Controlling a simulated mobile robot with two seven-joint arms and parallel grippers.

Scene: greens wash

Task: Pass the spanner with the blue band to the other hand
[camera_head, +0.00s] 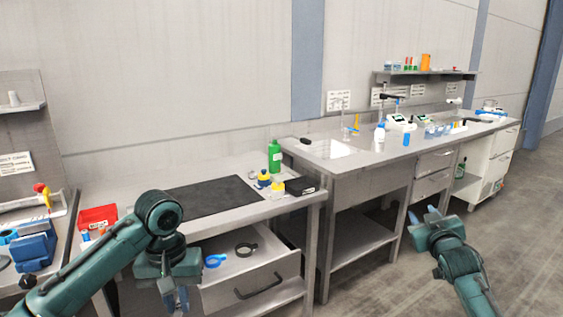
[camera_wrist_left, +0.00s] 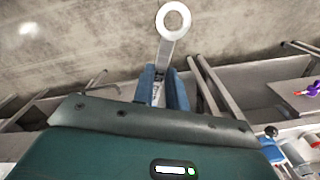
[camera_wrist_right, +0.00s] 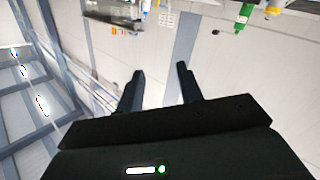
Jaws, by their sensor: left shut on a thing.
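My left gripper (camera_head: 176,298) is shut on a pale grey spanner, low in the front of the head view. In the left wrist view the spanner's ring end (camera_wrist_left: 172,34) sticks out past the fingertips (camera_wrist_left: 161,75). Its shaft runs down between the blue-grey fingers. The rest of it is hidden, and no blue band can be made out. My right gripper (camera_head: 428,220) is at the right of the head view, over the floor, well apart from the spanner. In the right wrist view its fingers (camera_wrist_right: 160,75) are spread with nothing between them.
An open drawer (camera_head: 255,275) near my left gripper holds a blue ring-ended item (camera_head: 215,261) and a dark one (camera_head: 246,249). The bench above carries a black mat (camera_head: 205,198) and a green bottle (camera_head: 275,157). The floor near my right gripper looks clear.

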